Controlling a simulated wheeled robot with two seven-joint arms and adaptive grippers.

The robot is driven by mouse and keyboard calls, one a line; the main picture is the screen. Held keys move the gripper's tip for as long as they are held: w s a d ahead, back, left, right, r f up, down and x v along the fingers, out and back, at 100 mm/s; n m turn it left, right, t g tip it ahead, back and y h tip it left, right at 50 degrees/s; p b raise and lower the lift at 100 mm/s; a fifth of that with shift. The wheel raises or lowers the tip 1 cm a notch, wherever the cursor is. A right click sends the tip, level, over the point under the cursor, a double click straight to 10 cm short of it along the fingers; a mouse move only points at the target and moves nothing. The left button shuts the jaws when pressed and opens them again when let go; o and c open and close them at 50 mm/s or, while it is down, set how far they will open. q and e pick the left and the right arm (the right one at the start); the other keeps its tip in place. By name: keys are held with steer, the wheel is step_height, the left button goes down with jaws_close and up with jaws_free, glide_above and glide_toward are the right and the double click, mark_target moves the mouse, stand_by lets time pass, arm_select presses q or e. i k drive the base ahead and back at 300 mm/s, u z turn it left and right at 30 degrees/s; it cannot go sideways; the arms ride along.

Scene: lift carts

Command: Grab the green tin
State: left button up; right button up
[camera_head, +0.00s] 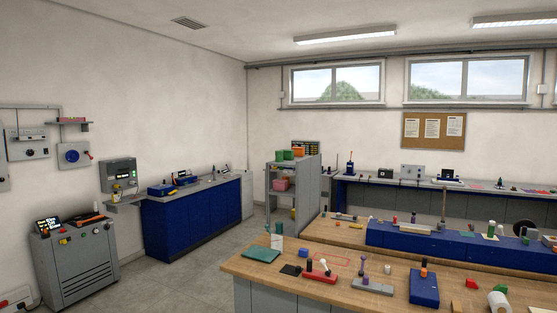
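I cannot tell for sure which thing is the green tin. A small green cylinder (500,289) stands on the near wooden workbench at the lower right, beside a white roll (498,302). Another small green upright piece (279,228) shows at the bench's left end, above a pale block (277,241). A third green piece (491,230) stands on the long blue unit behind. Green also shows on top of the grey shelf (288,155). All are small at this distance. Neither of my grippers is in view.
The near workbench (245,268) carries a green flat pad (261,254), a red base with knobs (320,277), a blue block (424,288) and several small parts. A grey cabinet (75,265) and blue cabinets (190,220) line the left. Floor (185,275) between is clear.

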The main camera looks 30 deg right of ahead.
mark_target(278, 154)
steer(key=i, duration=3.25)
steer(key=z, duration=0.25)
steer(key=i, duration=2.65)
steer(key=z, duration=0.85)
steer(key=i, duration=1.95)
steer(key=z, duration=1.15)
